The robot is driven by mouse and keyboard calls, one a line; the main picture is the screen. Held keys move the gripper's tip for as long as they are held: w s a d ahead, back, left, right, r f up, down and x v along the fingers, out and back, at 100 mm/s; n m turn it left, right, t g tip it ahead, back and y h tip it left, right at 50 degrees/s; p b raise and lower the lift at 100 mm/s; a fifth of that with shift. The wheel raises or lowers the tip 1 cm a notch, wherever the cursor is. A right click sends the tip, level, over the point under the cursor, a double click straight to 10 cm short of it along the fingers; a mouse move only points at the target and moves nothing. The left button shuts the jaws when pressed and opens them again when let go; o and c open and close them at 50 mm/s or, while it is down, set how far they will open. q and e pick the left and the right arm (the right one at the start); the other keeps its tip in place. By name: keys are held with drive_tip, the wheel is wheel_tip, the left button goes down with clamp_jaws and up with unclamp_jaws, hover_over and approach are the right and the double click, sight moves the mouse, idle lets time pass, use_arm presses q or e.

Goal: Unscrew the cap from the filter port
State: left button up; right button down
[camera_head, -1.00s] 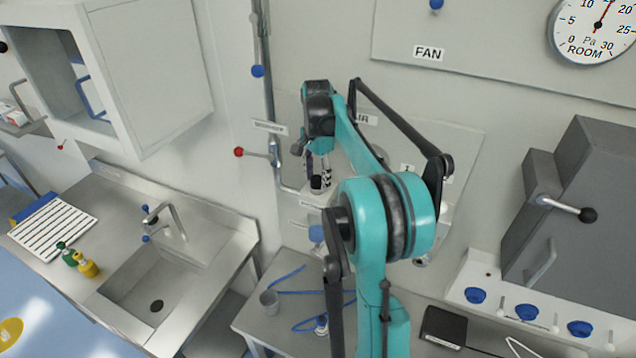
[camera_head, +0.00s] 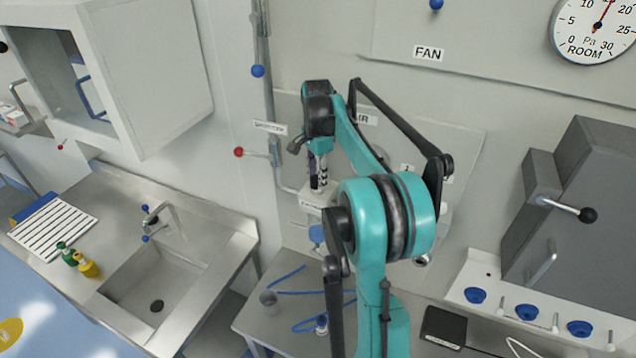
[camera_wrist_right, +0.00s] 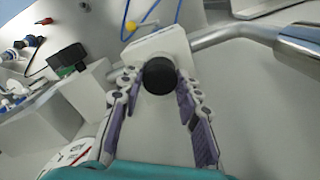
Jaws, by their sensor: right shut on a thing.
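The black round cap (camera_wrist_right: 159,76) sits at the end of a white block-shaped housing (camera_wrist_right: 155,47) in the right wrist view, which I take for the filter port. My right gripper (camera_wrist_right: 158,88) has one finger on each side of the cap and is shut on it. In the head view my right gripper (camera_head: 318,188) reaches down to the small white labelled housing (camera_head: 311,201) on the wall panel. There the fingers largely hide the cap. My left gripper is not in view.
A metal pipe (camera_wrist_right: 225,33) runs close beside the housing in the wrist view. A red-knobbed lever (camera_head: 240,152) is left of the gripper. Below are a bench with a blue hose (camera_head: 290,291) and grey cup (camera_head: 268,298). A sink (camera_head: 155,285) is at left.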

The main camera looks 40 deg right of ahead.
drive_tip(key=shift+n, duration=1)
drive_tip(key=n, duration=0.4)
drive_tip(key=shift+n, duration=0.4)
drive_tip(key=n, duration=0.3)
drive_tip(key=shift+n, duration=0.3)
drive_tip(key=n, duration=0.3)
drive_tip(key=shift+n, duration=0.3)
